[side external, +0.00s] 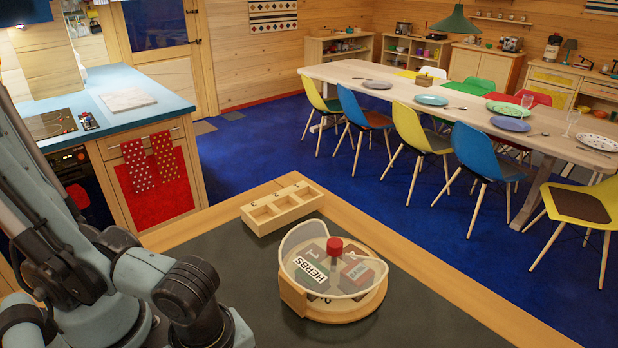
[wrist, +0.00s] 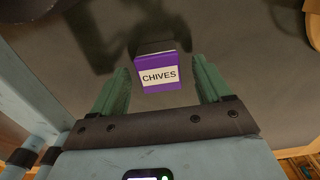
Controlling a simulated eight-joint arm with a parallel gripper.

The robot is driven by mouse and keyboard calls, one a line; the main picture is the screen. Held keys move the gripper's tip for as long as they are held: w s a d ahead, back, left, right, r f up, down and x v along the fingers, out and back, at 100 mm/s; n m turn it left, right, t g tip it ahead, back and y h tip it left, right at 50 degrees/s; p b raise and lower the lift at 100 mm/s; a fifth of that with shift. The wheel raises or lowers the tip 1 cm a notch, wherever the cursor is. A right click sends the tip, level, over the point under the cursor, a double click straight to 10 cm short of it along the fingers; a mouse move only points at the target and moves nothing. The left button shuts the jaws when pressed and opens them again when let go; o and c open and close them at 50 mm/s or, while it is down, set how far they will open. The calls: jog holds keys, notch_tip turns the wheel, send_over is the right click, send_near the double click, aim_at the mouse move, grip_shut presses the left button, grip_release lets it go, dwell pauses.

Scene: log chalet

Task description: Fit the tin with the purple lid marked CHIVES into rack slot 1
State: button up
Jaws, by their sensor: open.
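The CHIVES tin (wrist: 158,73), with a purple lid and a white label, shows in the wrist view on the dark table mat. My gripper (wrist: 161,75) is open, its green fingers on either side of the tin with gaps; I cannot tell whether they are down at its height. The tin and my fingers cannot be made out in the side external view, where my arm fills the left. The wooden rack (side external: 283,207) there has three square slots in a row that look empty. Its small slot numbers are hard to read.
A round wooden carousel (side external: 330,308) with a clear guard, red knob, HERBS sign and several blocks or tins stands in front of the rack. Bare dark mat (side external: 420,310) lies to its right. The table's wooden edge (side external: 440,290) runs behind.

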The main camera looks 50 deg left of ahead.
jog(key=shift+r, duration=5.05)
jog(key=w+a+n+t+h, duration=0.1)
jog(key=w+a+n+t, duration=0.2)
jog(key=w+n, duration=0.7)
jog(key=w+a, duration=0.2)
jog(key=w, duration=0.1)
jog(key=shift+a+n+t+h, duration=0.3)
jog(key=shift+t+h, duration=0.1)
jog(key=w+a+n+t, duration=0.1)
jog(key=w+a+n, duration=0.1)
jog(key=a, duration=0.1)
jog(key=w+a+r+n+t+y, duration=0.1)
jog(key=w+a+n, duration=0.1)
jog(key=a+n, duration=0.1)
jog(key=w+a+n+t, duration=0.1)
jog(key=w+a+n, duration=0.1)
jog(key=a, duration=0.2)
jog(key=shift+w+r+y, duration=0.2)
jog(key=shift+r+y, duration=0.05)
jog(key=shift+y, duration=0.15)
jog(key=s+d+g, duration=0.7)
jog(key=s+d, duration=0.9)
jog(key=s, duration=0.2)
jog(key=shift+s+a+f, duration=0.1)
jog(key=shift+s+f, duration=0.1)
jog(key=shift+f, duration=2.6)
jog(key=shift+s+a+f, duration=0.1)
jog(key=shift+s+f, duration=0.05)
jog(key=shift+f, duration=2.65)
